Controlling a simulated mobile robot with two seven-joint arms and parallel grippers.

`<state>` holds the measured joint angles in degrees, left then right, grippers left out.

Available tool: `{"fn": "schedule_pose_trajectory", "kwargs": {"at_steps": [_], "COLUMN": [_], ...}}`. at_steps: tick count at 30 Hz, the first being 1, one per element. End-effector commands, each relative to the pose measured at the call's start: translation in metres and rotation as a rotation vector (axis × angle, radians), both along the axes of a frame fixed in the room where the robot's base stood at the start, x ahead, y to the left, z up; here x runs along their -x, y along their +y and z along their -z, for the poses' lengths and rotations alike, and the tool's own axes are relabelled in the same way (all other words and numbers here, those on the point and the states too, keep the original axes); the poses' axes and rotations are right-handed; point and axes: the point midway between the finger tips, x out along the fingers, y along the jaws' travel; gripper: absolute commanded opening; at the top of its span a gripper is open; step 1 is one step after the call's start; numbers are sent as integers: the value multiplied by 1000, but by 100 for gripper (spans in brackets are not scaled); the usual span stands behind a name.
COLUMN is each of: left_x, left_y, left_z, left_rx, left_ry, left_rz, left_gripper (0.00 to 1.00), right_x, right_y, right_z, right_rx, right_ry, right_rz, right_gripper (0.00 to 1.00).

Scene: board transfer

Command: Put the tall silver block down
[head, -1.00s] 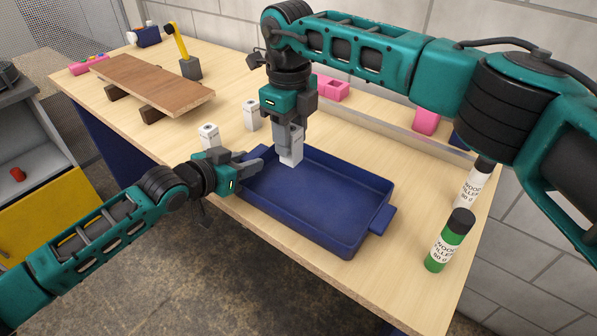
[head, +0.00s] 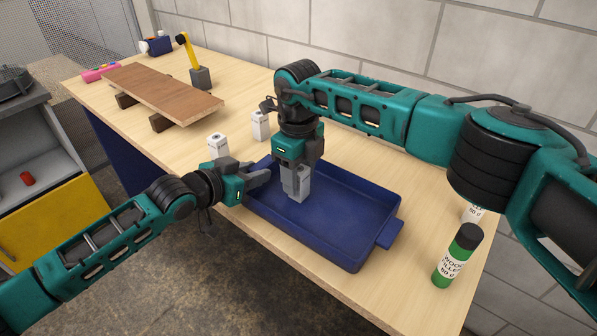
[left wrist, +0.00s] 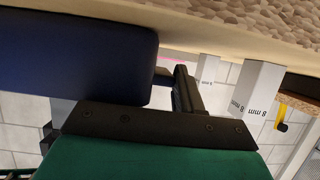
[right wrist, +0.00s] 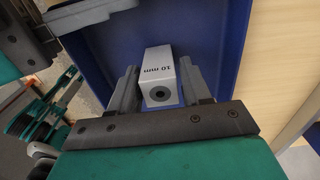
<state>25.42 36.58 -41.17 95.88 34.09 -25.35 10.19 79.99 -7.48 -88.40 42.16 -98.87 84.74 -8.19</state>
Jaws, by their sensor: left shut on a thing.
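The silver block marked 10 mm (right wrist: 160,72) stands inside the blue tray (head: 305,243), near its left end. My right gripper (head: 297,186) points down around it. In the right wrist view its fingers lie on both sides of the block, with gaps, so it looks open. The block's foot is partly hidden in the head view. My left gripper (head: 258,175) is shut on the tray's left handle, which the fingers mostly hide. Two more silver blocks stand on the table behind the tray, one nearer (head: 217,146) and one farther (head: 260,126); the left wrist view shows 8 mm on the nearer one (left wrist: 262,90).
A green wood filler bottle (head: 458,256) stands right of the tray, with another white bottle (head: 473,213) behind it. A wooden board (head: 163,92) rests on supports at the far left, near a yellow-armed tool (head: 190,60). The tray sits close to the table's front edge.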

Motion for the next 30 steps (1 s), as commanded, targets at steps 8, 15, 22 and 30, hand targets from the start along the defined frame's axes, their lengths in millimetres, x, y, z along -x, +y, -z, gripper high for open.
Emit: {"fn": "schedule_pose_trajectory", "kwargs": {"at_steps": [8, 15, 22, 30], "left_x": [0, 0, 0, 0], "left_y": [0, 0, 0, 0], "left_z": [0, 0, 0, 0], "left_rx": [-2, -2, -2, -2], "left_ry": [-1, -1, -1, -1], "left_rz": [1, 1, 1, 1], "left_gripper": [0, 0, 0, 0], "right_x": [0, 0, -1, 0], "right_y": [0, 0, 0, 1], "right_z": [0, -8, -51, -104], "right_rx": [0, 0, -1, -1], "right_ry": [0, -1, -4, -3], "right_rz": [0, -1, -1, -1], "right_gripper": [65, 65, 65, 65]}}
